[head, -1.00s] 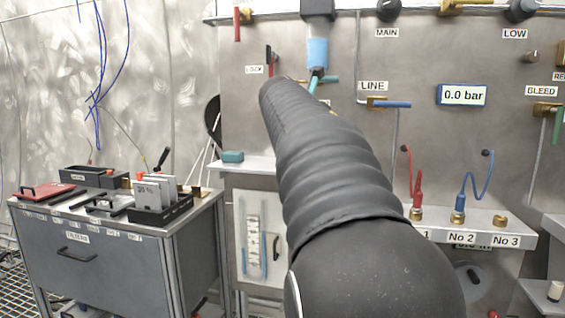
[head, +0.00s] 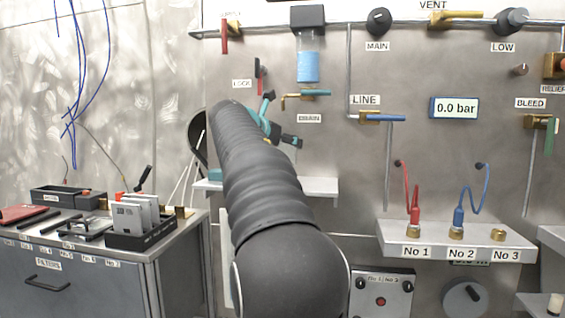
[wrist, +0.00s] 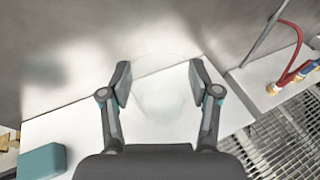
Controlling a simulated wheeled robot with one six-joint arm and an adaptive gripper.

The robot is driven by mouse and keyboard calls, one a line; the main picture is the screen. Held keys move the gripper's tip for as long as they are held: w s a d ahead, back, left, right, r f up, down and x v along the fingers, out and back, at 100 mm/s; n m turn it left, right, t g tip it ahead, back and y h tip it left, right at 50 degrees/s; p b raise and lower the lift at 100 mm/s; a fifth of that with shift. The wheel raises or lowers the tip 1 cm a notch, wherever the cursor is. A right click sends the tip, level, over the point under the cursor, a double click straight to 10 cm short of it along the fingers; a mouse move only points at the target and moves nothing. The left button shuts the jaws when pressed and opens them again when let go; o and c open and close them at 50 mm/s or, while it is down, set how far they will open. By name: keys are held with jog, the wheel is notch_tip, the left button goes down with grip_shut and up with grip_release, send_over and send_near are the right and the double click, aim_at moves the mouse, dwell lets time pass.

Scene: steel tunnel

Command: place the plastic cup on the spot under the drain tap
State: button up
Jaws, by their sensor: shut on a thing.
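My gripper (head: 283,120) is in front of the wall panel, just left of and below the brass drain tap (head: 296,97). In the wrist view my gripper (wrist: 160,82) has its fingers apart, shut on a clear plastic cup (wrist: 162,97). Only faint outlines of the cup show there; I cannot make it out in the head view. A pale shelf (head: 322,187) lies below the tap and the DRAIN label (head: 309,118). It fills the middle of the wrist view (wrist: 70,125), beneath the cup. The spot itself is not distinguishable.
A teal block (wrist: 41,160) sits on the shelf at left in the wrist view. A blue-filled sight glass (head: 308,62) hangs above the tap. The LINE valve (head: 380,118) is to the right. A hose ledge (head: 450,240) stands lower right.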

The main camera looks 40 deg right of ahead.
jog(key=shift+w+a+f, duration=0.2)
jog(key=shift+w+f, duration=0.1)
jog(key=shift+w, duration=0.05)
jog(key=shift+f+b, duration=0.85)
jog(key=shift+f, duration=1.05)
jog(key=shift+f, duration=0.1)
jog(key=o, duration=1.1)
jog(key=shift+o, duration=0.2)
jog(key=shift+r, duration=0.2)
jog(key=v, duration=1.2)
jog(key=shift+p, duration=0.3)
